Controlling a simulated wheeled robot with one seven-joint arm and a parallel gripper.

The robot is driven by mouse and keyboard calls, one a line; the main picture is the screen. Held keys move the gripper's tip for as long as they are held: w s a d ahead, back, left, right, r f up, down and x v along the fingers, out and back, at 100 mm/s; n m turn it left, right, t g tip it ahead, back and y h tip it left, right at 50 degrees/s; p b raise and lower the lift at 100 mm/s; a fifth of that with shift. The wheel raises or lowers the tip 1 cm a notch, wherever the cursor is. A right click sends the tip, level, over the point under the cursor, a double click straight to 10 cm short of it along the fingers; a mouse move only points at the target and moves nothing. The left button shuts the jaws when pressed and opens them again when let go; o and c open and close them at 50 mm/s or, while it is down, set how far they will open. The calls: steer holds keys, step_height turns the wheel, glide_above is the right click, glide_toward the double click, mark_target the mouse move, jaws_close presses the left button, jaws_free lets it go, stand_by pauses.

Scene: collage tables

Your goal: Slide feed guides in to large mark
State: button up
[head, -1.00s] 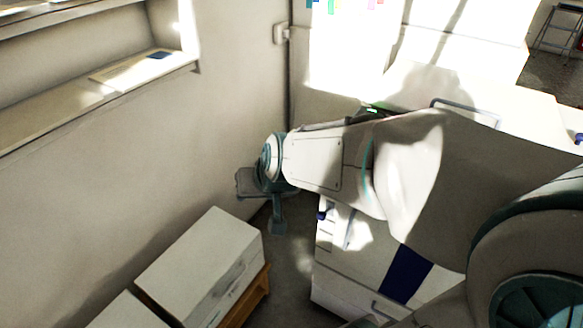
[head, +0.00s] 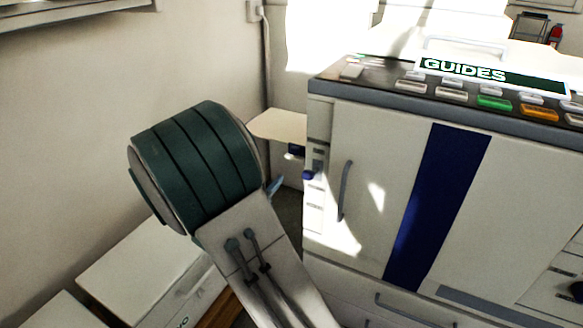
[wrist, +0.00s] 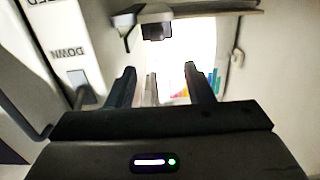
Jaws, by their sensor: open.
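The printing machine (head: 380,190) stands at the right in the head view, with a pale feed tray (head: 280,127) sticking out of its left side. A small dark block (head: 297,150) shows at the tray's near edge; I cannot tell whether it is a feed guide. In the wrist view, which looks upside down, a ledge (wrist: 205,13) with a dark block (wrist: 157,31) shows beyond the fingers. My gripper (wrist: 162,78) is open and empty, apart from that block. In the head view my arm hides most of the gripper. No large mark is readable.
A GUIDES label (head: 465,71) stands above the buttons on the machine's top. A blue knob (head: 308,175) sits on the machine's side. A white box (head: 145,262) stands low by the left wall.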

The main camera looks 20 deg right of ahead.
mark_target(294, 151)
steer(key=b+x, duration=0.4)
steer(key=x, duration=0.9)
steer(key=shift+d+r, duration=0.1)
steer(key=shift+d, duration=0.35)
